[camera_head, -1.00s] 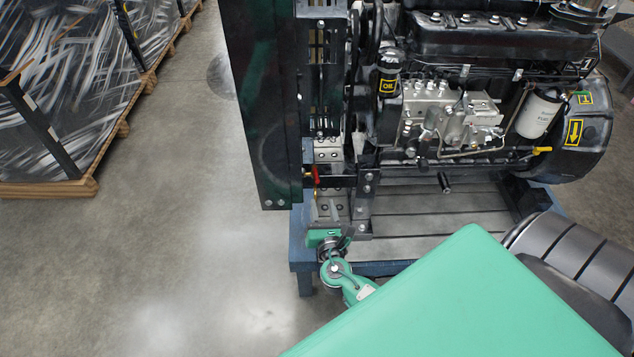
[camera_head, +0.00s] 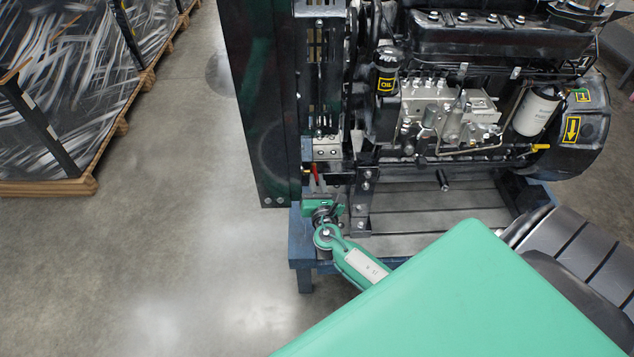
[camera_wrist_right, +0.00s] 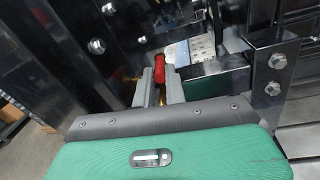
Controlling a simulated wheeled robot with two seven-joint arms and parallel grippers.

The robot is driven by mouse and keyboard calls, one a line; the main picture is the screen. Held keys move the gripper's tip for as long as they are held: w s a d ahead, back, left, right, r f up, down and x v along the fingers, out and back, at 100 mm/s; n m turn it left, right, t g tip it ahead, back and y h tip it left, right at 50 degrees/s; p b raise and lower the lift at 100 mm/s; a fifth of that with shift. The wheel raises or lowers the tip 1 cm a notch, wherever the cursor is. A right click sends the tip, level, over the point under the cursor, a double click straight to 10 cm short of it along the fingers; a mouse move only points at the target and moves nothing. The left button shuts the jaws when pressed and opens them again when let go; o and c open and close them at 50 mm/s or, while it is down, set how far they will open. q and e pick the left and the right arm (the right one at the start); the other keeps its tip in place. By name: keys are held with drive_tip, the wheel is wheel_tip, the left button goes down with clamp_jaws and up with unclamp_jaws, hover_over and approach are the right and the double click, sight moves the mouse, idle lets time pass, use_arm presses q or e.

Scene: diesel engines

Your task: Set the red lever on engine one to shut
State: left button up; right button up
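The red lever (camera_head: 315,172) is on the near lower left part of the engine (camera_head: 440,110), just above the blue stand. In the right wrist view the red lever (camera_wrist_right: 159,69) stands upright between the tips of my right gripper (camera_wrist_right: 160,78). A bit of yellow shows lower in the gap between the two grey fingers. In the head view my right gripper (camera_head: 317,186) reaches up to the lever from below. The fingers lie close on both sides of the lever; whether they press on it I cannot tell. My left gripper is not in view.
A dark upright panel (camera_head: 262,120) stands just left of the lever. A black bracket with bolts (camera_head: 364,195) is close on the right. The blue stand (camera_head: 303,250) lies under the gripper. A wrapped pallet load (camera_head: 80,85) is at the far left, with clear floor between.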

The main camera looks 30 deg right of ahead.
clamp_jaws()
drive_tip(key=shift+w+a+m+g+h, duration=0.2)
drive_tip(key=shift+m+g+h, duration=0.15)
drive_tip(key=shift+h, duration=0.2)
drive_tip(key=shift+w+a+m+g+h, duration=0.15)
drive_tip(key=shift+m+g+h, duration=0.1)
drive_tip(key=shift+m+h, duration=0.25)
drive_tip(key=shift+s, duration=0.15)
drive_tip(key=o, duration=0.6)
unclamp_jaws()
